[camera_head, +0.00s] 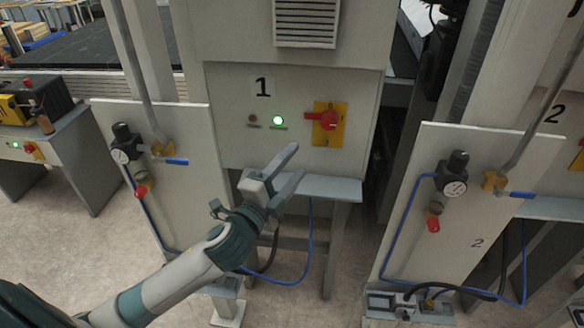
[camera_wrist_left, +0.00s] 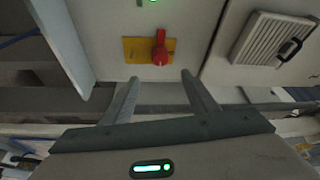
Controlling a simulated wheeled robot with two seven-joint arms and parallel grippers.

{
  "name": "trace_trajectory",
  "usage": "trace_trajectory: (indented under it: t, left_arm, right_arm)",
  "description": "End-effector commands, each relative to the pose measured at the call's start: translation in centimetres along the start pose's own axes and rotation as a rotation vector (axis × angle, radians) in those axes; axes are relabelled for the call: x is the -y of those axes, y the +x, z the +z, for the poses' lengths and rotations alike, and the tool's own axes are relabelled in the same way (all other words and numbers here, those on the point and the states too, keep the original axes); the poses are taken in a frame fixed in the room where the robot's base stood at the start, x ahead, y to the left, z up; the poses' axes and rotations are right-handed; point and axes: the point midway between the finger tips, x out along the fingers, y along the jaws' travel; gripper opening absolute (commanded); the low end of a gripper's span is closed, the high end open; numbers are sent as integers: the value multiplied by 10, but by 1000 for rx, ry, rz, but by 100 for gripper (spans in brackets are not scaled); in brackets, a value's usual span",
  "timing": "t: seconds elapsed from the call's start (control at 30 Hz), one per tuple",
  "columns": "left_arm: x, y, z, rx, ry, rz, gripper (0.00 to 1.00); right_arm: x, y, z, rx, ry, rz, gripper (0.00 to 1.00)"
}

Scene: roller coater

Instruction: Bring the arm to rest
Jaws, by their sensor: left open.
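My left gripper (camera_head: 287,167) reaches in from the lower left in the head view. It is open and empty, in front of the lower part of the control panel marked 1 (camera_head: 228,132). The panel has a red rotary switch on a yellow plate (camera_head: 329,121) and a lit green lamp (camera_head: 278,121). The gripper's fingers are below and left of the switch, apart from it. In the left wrist view the open fingers (camera_wrist_left: 158,88) show with the red switch (camera_wrist_left: 160,48) beyond them. My right gripper is not in view.
A board with a gauge and a blue-handled valve (camera_head: 176,161) stands left of the panel. A similar board marked 2 (camera_head: 409,222) stands on the right. A grey ledge (camera_head: 335,188) juts out under the panel. Blue hoses hang below. Open floor (camera_head: 60,240) shows at left.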

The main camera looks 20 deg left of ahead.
Motion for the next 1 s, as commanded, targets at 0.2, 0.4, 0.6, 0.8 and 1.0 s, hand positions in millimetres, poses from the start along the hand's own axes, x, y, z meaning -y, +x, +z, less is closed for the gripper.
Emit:
trace_trajectory:
  t: [0.2, 0.4, 0.6, 0.8, 1.0]
  left_arm:
    - [0, 0, 0, 0, 0, 0, 54]
    - [-5, 1, 2, 4, -4, 7, 54]
    - [-50, 8, 20, 38, -41, 71, 54]
    - [-146, 10, 57, 119, -129, 207, 54]
    - [-265, -10, 98, 225, -248, 365, 54]
  right_arm:
    - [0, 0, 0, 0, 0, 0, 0]
    - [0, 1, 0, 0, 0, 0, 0]
    - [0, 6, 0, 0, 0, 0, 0]
    - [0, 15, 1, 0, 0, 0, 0]
    - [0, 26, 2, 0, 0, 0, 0]
